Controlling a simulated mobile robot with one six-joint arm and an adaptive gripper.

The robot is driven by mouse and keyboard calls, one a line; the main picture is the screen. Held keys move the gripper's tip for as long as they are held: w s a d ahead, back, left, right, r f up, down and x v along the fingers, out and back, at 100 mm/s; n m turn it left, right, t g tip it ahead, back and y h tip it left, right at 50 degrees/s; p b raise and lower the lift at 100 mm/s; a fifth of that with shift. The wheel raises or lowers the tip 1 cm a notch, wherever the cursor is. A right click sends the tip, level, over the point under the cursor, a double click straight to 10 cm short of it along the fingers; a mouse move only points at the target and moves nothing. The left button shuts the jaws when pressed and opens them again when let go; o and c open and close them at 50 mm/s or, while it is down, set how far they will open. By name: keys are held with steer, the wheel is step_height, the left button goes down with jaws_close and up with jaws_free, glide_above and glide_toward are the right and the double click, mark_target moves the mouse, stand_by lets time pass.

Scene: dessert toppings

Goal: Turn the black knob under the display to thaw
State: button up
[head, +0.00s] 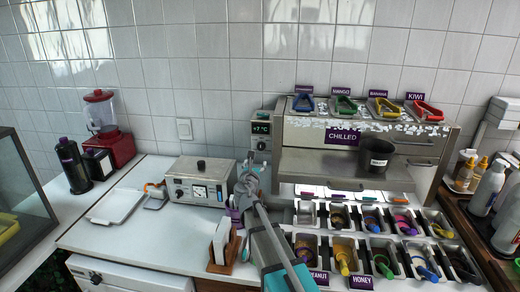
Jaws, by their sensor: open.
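A small control panel stands against the tiled wall at the left end of the chilled topping unit. Its display (261,128) reads about +7°C in green. The black knob (261,145) sits just under the display; its pointer and the setting labels are too small to read. My gripper (250,160) is open, just below and slightly left of the knob in the picture. Whether it touches the panel cannot be told. My arm reaches up from the bottom middle. No thing shows between the fingers.
The chilled unit (380,157) with a dark pot (375,157) on it stands to the right, above several topping bins. A box with a dial (199,181) is close on the left. A napkin holder (224,250) stands at the front. A white tray (116,206) lies further left.

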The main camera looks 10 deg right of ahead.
mark_target(261, 148)
steer(key=shift+w, duration=0.15)
steer(key=x, duration=1.3)
steer(key=shift+w+d, duration=0.15)
steer(key=shift+w, duration=0.05)
stand_by(0.4)
steer(key=c, duration=1.1)
steer(key=shift+d, duration=0.15)
steer(key=shift+c, duration=0.2)
